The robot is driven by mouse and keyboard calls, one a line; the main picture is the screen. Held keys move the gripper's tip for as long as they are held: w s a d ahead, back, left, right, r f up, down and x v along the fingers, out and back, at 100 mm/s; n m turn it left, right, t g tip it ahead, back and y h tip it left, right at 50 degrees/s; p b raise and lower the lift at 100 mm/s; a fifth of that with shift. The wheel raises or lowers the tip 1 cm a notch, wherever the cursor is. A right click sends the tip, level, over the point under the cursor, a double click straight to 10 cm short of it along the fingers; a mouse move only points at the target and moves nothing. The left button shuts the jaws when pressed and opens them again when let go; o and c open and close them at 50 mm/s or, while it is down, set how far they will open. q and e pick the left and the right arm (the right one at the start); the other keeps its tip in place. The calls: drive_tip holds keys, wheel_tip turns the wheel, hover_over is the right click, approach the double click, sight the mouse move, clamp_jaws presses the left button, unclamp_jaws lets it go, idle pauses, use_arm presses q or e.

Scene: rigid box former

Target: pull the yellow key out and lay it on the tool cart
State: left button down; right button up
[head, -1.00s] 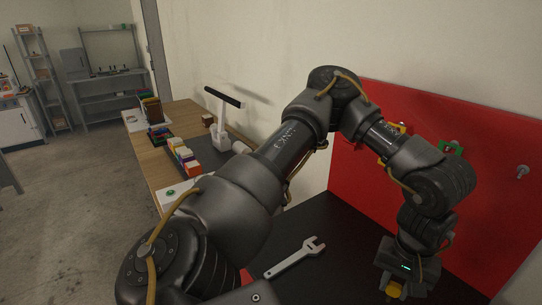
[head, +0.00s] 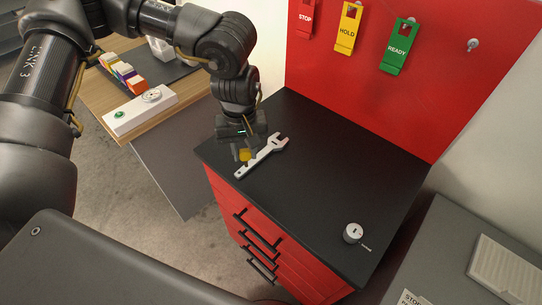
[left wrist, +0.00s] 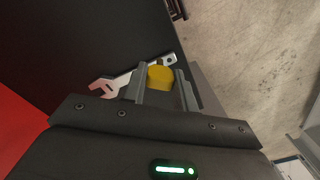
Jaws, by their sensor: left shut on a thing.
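The yellow key (head: 246,155) is between the fingers of my left gripper (head: 243,150); its rounded yellow head shows, and the rest is hidden. It also shows in the left wrist view (left wrist: 160,77), between the two grey fingers (left wrist: 166,90). The left gripper is shut on it, pointing down over the black top of the tool cart (head: 320,180) near its left edge. I cannot tell whether the key touches the top. A silver lock cylinder (head: 353,232) with a dark slot stands at the cart's front right. My right gripper is not in view.
A wrench (head: 262,157) lies on the cart right beside the gripper. A red panel (head: 430,100) with STOP, HOLD and READY tags stands behind. The middle of the cart top is clear. A wooden bench (head: 95,105) stands to the left.

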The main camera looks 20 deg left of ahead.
use_arm(q)
drive_tip(key=s+d+f, duration=0.1)
drive_tip(key=d, duration=0.2)
drive_tip(key=s+d+f+g+h, duration=0.1)
drive_tip(key=d, duration=0.2)
drive_tip(key=s+d+n+g, duration=0.1)
drive_tip(key=d, duration=0.3)
drive_tip(key=shift+d+f+h+b, duration=0.1)
drive_tip(key=shift+f+h+b, duration=0.2)
drive_tip(key=shift+f+b, duration=0.1)
drive_tip(key=d+r+n+g+h, duration=0.1)
drive_tip(key=d+n+g+h, duration=0.1)
drive_tip(key=d+n+h, duration=0.4)
drive_tip(key=n+t+h+b, duration=0.2)
drive_tip(key=n+t+h, duration=0.3)
drive_tip(key=n+t, duration=0.5)
hover_over(279, 180)
drive_tip(key=shift+f, duration=0.65)
drive_tip(key=shift+f, duration=0.1)
drive_tip(key=shift+f+b, duration=0.85)
drive_tip(key=shift+f, duration=1)
drive_tip(key=shift+d+f+b, duration=0.1)
drive_tip(key=shift+f+b, duration=0.45)
drive_tip(key=shift+f, duration=0.85)
